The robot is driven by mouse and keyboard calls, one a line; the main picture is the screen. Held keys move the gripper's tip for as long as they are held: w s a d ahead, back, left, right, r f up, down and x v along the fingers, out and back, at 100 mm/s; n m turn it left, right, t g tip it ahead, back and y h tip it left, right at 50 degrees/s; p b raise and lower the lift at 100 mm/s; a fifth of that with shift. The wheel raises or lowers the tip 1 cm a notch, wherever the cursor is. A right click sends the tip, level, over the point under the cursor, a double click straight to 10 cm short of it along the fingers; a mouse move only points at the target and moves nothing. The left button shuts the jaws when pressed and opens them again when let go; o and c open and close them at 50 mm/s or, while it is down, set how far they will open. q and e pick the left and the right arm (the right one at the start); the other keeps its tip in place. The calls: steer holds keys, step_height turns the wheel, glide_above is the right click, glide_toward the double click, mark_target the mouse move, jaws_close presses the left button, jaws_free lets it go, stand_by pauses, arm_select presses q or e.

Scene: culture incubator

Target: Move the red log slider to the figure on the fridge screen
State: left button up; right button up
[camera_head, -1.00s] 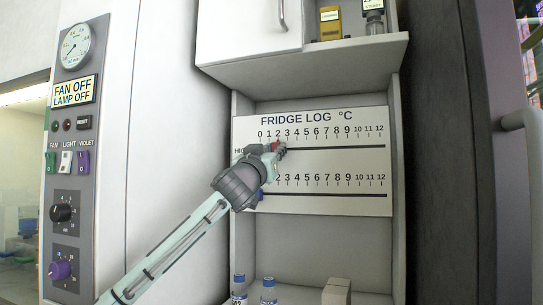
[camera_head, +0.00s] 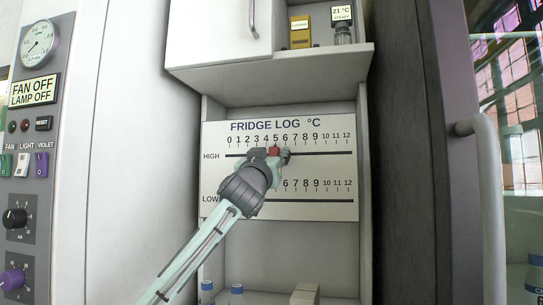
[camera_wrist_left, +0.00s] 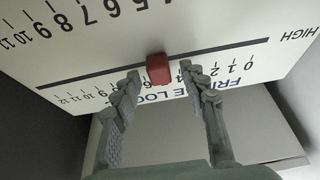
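The red slider (camera_head: 274,150) sits on the HIGH line of the FRIDGE LOG board (camera_head: 330,209), at about the 5 mark in the head view. My left gripper (camera_head: 270,155) is at the board around the slider. In the left wrist view, which shows the board upside down, the red slider (camera_wrist_left: 158,69) lies between the two spread fingertips of my left gripper (camera_wrist_left: 159,71), with gaps visible beside it. My arm covers part of the LOW scale, and no slider shows on that line. I cannot identify a fridge screen. My right gripper is not in view.
A small display (camera_head: 342,13) reading 21 °C stands on the shelf above, beside a yellow box (camera_head: 300,32). The shelf's underside overhangs the board. Blue-capped bottles (camera_head: 237,290) stand below. A control panel is at left, a door handle (camera_head: 487,180) at right.

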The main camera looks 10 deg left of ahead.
arm_select(q)
steer(key=v, duration=1.2)
stand_by(0.3)
